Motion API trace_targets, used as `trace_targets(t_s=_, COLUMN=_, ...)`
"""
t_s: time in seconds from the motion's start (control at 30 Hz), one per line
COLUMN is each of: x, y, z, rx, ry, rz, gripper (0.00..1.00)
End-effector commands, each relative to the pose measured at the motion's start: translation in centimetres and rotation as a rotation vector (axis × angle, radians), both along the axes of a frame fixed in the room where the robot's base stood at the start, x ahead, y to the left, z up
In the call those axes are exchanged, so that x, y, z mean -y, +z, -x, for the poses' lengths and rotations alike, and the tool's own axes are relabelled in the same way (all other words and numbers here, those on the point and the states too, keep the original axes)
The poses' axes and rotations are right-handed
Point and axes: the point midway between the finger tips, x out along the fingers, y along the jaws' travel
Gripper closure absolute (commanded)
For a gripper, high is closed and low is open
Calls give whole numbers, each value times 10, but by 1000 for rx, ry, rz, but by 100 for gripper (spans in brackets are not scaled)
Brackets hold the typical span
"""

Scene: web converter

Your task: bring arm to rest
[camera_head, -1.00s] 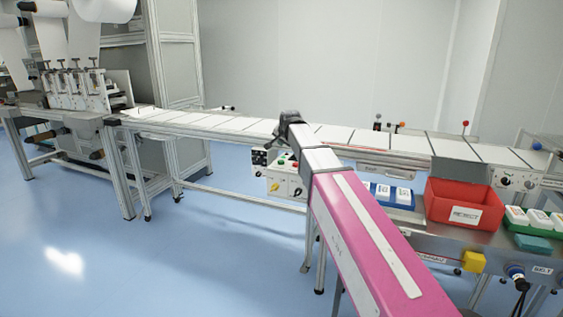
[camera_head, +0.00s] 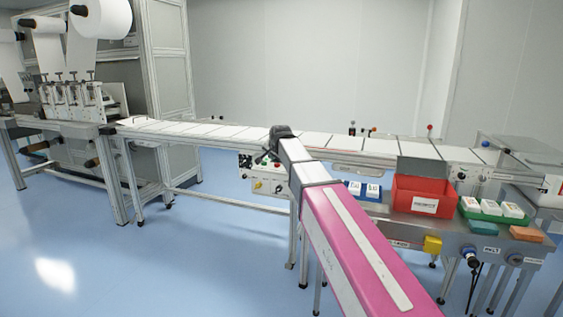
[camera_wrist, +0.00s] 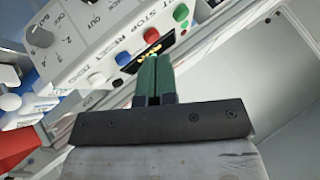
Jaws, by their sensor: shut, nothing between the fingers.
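My arm, pink with a white stripe, reaches forward from the bottom of the head view. Its dark end, my gripper (camera_head: 282,132), shows in front of the conveyor, and its fingers cannot be made out there. In the wrist view my gripper (camera_wrist: 154,80) has its two green fingers together with nothing between them. Beyond the fingers is a white control panel (camera_wrist: 100,50) with red, green, blue, white and black buttons and a small lit display. The panel also shows in the head view (camera_head: 262,184), partly hidden by my arm.
A conveyor of white sheets (camera_head: 350,146) runs across the back. A roll-fed machine (camera_head: 80,90) stands at left. The blue floor (camera_head: 150,250) is clear at lower left.

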Motion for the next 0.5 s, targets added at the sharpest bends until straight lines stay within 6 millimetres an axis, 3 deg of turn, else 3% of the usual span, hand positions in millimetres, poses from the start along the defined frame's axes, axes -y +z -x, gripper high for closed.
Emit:
trace_targets(t_s=0.27, x=21, y=-37, z=17, rx=-46, ry=20, rz=51, gripper=100)
trace_targets(t_s=0.5, x=50, y=-85, z=42, rx=-112, ry=52, rz=116, gripper=100)
